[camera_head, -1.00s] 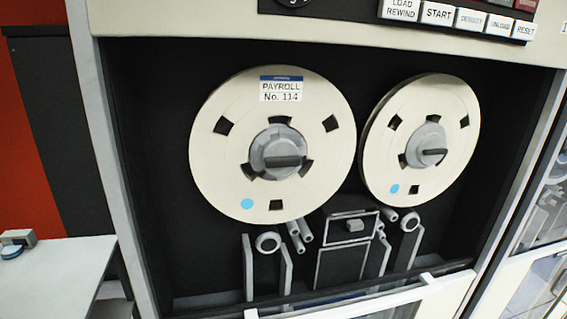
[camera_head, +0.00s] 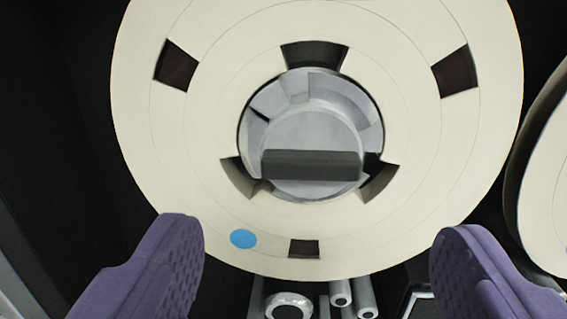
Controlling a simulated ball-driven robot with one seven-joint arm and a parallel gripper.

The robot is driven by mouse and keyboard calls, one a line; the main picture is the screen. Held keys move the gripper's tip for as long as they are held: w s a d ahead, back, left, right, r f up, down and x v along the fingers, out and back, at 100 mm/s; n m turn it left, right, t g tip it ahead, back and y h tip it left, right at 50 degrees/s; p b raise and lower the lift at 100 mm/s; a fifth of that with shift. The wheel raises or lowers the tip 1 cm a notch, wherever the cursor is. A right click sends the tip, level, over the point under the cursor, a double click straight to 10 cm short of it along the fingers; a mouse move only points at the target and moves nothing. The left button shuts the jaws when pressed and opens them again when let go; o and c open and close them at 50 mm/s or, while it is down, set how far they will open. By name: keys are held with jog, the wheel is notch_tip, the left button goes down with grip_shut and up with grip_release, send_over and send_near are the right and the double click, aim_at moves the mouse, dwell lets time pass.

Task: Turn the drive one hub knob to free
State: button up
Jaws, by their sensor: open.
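The hub knob (camera_head: 310,165) is a dark grey bar lying level across a round light-grey hub (camera_head: 308,128). The hub sits in the middle of a large cream tape reel (camera_head: 210,120) with dark slots and a blue dot. My gripper (camera_head: 318,250) shows as two purple ridged fingers, wide apart at the lower left and lower right. The PAYROLL label on the reel is out of view now.
Part of a second reel (camera_head: 548,180) shows at the right edge. Grey rollers (camera_head: 342,293) and a round guide (camera_head: 288,306) are below the reel. The dark recess (camera_head: 55,120) is bare at the left.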

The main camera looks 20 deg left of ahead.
aim_at(312, 166)
jog(key=x, duration=0.7)
jog(key=shift+w+a+f+p, duration=0.1)
jog(key=shift+w+p, duration=0.1)
jog(key=shift+p, duration=0.2)
jog(key=c, duration=1)
jog(key=shift+o, duration=0.2)
